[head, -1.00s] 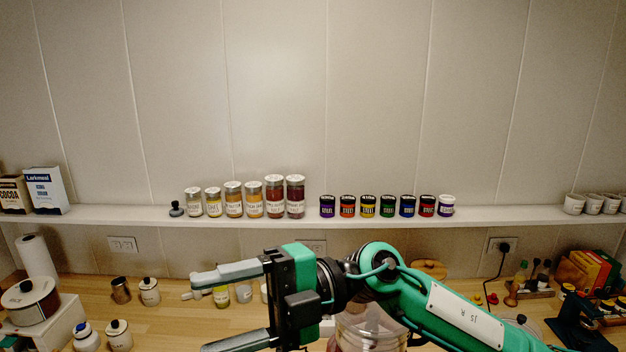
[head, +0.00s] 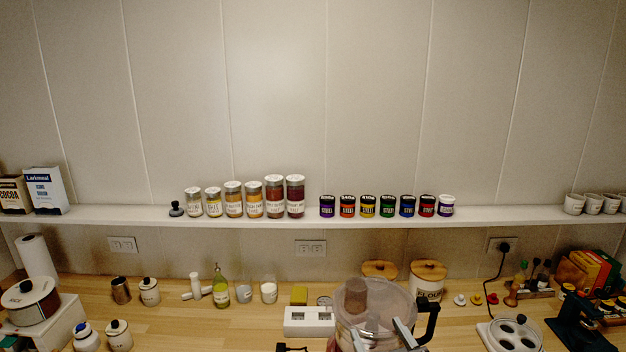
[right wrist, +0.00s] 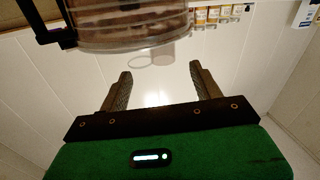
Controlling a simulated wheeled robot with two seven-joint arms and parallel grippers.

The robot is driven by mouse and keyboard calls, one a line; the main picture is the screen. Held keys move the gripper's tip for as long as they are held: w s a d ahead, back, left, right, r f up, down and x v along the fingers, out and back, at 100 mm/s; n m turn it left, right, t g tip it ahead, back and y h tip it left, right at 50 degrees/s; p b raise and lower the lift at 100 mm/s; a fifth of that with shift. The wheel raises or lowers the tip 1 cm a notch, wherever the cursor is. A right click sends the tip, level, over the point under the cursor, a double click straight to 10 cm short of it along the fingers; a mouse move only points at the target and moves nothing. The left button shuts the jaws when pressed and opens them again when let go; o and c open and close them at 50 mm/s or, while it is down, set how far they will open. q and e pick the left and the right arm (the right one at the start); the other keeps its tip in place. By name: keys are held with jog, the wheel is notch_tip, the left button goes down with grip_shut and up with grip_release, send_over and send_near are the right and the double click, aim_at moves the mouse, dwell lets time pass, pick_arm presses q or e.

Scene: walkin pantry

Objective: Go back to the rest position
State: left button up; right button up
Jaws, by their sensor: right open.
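My right gripper (head: 380,326) shows at the bottom edge of the head view, low and in front of the clear bowl of a food processor (head: 368,300). Only its grey fingers show there. In the right wrist view my right gripper (right wrist: 160,70) is open, its two fingers apart with nothing between them. The bowl (right wrist: 125,28) appears beyond the fingers at the upper left of that view. My left gripper is not in view.
A wooden counter (head: 190,325) holds a green-yellow bottle (head: 220,287), a white scale-like box (head: 309,321), canisters and a blue stand (head: 580,322). The shelf (head: 120,216) above carries spice jars (head: 274,198) and small colored jars (head: 387,206).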

jog(key=s+d+f+m+g+h, duration=0.15)
jog(key=s+d+f+g, duration=0.3)
jog(key=f, duration=0.45)
jog(key=s+d+f+g+h, duration=0.2)
jog(key=s+d+f+g, duration=0.1)
jog(key=s+f, duration=0.4)
jog(key=s+d+f+g, duration=0.2)
jog(key=s+f+g, duration=0.1)
jog(key=s+f, duration=0.3)
jog(key=s+d+f+g, duration=0.2)
jog(key=s+f+g, duration=0.15)
jog(key=s, duration=0.45)
notch_tip(320, 180, down, 37)
jog(key=s+g+b, duration=0.2)
jog(key=b, duration=0.4)
jog(key=s+d+f+b, duration=0.1)
jog(key=s+f+b, duration=0.1)
jog(key=s+f, duration=0.7)
jog(key=s+d+f+b, duration=0.2)
jog(key=s+f, duration=0.7)
jog(key=f, duration=0.5)
jog(key=shift+s+f+g, duration=0.15)
jog(key=shift+g, duration=0.25)
